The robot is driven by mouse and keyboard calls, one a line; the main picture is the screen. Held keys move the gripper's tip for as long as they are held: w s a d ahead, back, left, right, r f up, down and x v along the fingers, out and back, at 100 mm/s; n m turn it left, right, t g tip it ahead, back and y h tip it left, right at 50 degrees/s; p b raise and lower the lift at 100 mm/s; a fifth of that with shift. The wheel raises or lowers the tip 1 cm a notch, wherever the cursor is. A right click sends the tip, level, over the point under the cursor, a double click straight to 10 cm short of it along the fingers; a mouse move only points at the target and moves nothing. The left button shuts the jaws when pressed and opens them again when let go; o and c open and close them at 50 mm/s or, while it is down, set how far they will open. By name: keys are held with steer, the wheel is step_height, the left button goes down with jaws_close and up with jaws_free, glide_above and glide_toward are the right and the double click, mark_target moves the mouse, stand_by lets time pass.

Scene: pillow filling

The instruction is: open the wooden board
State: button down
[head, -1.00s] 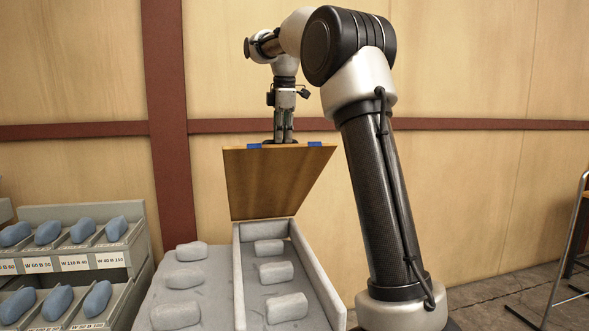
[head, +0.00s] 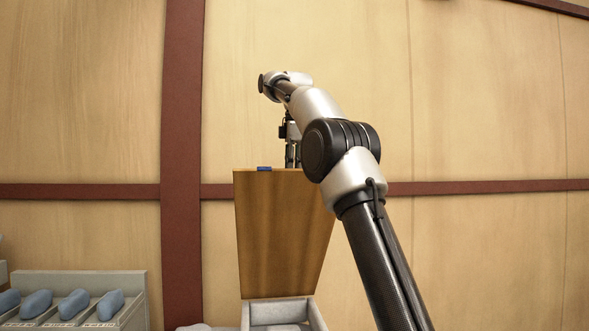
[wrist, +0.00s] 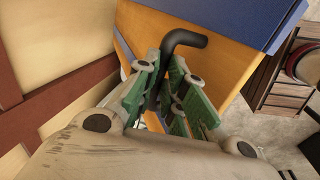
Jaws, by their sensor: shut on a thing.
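The wooden board (head: 283,230) stands steeply raised above the grey box (head: 318,318), its lower edge at the box's far end. A blue patch (head: 264,169) marks its top edge, the right part of which is behind my arm. In the wrist view the board (wrist: 222,62) shows its orange wood and a wide blue patch (wrist: 228,18). My gripper (head: 293,163) is at the board's top edge. In the wrist view my gripper (wrist: 172,92) has its green-padded fingers shut around the board's black handle (wrist: 187,38). The handle is hidden in the head view.
A grey rack (head: 85,284) with blue pillow-like pieces (head: 73,304) stands at the lower left. Pale pieces (head: 280,328) in the box are mostly cut off. A wall with red-brown beams (head: 182,120) stands behind. Above the board is free room.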

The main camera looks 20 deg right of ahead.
steer(key=shift+w+x, duration=0.2)
steer(key=shift+x, duration=0.65)
steer(key=c, duration=1.8)
jaws_free()
steer(key=o, duration=0.3)
steer(key=shift+w+d+f, duration=0.3)
steer(key=shift+w+f, duration=0.1)
steer(key=shift+w, duration=0.25)
steer(key=shift+o, duration=0.2)
steer(key=shift+s+a+r, duration=0.1)
steer(key=shift+s+r, duration=0.3)
